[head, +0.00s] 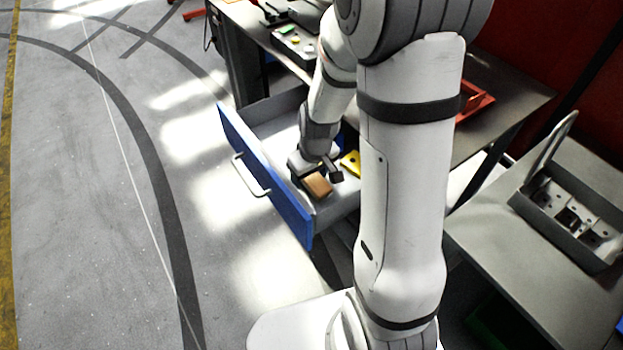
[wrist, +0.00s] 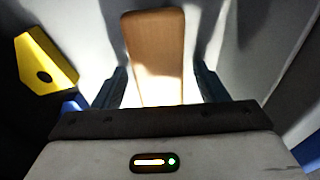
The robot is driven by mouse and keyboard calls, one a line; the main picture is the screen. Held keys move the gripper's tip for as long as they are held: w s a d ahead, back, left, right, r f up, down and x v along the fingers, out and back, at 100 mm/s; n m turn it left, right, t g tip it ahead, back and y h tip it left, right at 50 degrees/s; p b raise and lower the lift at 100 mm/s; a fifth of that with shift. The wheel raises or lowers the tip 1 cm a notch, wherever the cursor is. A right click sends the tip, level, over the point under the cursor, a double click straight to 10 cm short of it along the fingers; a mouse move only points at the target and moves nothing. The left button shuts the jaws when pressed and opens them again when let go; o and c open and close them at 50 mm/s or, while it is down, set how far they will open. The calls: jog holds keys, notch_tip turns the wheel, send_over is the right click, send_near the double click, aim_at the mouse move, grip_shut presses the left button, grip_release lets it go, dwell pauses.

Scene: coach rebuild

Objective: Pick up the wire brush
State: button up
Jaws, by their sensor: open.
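The wire brush (head: 318,185) shows as a tan wooden piece inside the open drawer. In the wrist view its flat wooden back or handle (wrist: 155,50) runs lengthwise up the picture; no bristles show. My gripper (head: 320,172) reaches down into the drawer at the brush. In the wrist view my gripper (wrist: 163,85) is open, one finger on each side of the brush's near end, with a gap at the right finger. I cannot tell whether the left finger touches it.
The drawer has a blue front (head: 265,175) with a pale handle, and its walls are close around my gripper. A yellow piece with a dark hole (wrist: 45,62) lies to the left in the wrist view. A workbench (head: 515,95) stands behind; a grey table (head: 500,235) is at right.

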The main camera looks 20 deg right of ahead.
jog(key=c, duration=1.2)
notch_tip(320, 180, up, 10)
jog(key=shift+r+p, duration=0.1)
jog(key=shift+p, duration=0.7)
